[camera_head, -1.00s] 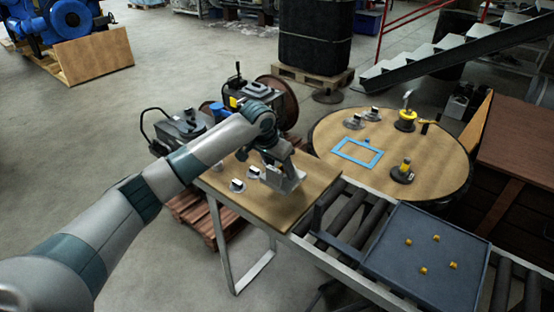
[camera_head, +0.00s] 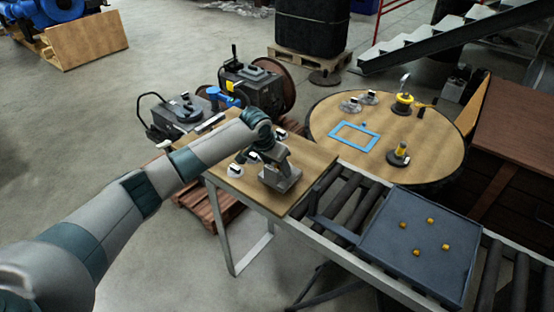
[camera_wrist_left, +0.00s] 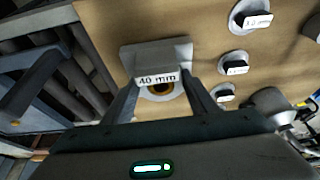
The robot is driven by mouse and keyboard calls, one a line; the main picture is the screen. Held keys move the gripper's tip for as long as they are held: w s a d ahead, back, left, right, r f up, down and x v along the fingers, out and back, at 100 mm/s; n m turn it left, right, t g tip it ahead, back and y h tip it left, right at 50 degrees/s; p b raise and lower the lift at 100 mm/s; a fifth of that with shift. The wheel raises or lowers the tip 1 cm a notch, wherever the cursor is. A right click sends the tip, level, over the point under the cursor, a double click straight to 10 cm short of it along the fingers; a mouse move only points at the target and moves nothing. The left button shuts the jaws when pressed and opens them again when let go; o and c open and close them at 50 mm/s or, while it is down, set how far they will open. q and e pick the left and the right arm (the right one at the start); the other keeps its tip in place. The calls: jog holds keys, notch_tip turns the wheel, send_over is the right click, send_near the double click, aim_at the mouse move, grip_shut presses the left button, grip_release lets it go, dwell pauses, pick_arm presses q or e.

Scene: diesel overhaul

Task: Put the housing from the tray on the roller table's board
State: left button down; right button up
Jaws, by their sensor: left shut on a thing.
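The housing (camera_head: 284,181) is a grey metal block with an upright plate. In the left wrist view the housing (camera_wrist_left: 160,55) carries a "40 mm" label, and a brass-coloured ring shows just below the label. My left gripper (camera_head: 270,160) is shut on it, one finger at each side. The housing is over the wooden board (camera_head: 314,165) at the end of the roller table; I cannot tell whether it touches the board. The dark tray (camera_head: 382,262) on the rollers holds several small brass pieces and no housing. My right gripper is not in view.
Several labelled grey pieces stand on the board, including one at its near left (camera_head: 235,171). A round table (camera_head: 440,150) behind holds a blue frame (camera_head: 355,136) and yellow-topped tools. Bare rollers (camera_head: 352,196) lie between board and tray.

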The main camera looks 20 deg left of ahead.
pick_arm(q)
jog(key=shift+w+f, duration=0.1)
dwell(0.3)
jog(key=c, duration=0.7)
grip_release()
jog(key=shift+f, duration=0.25)
jog(key=shift+c, duration=0.2)
jog(key=shift+s, duration=0.2)
jog(key=shift+r, duration=0.2)
jog(key=b+v, duration=0.2)
jog(key=v, duration=1)
jog(key=shift+b, duration=0.4)
jog(key=shift+f, duration=0.15)
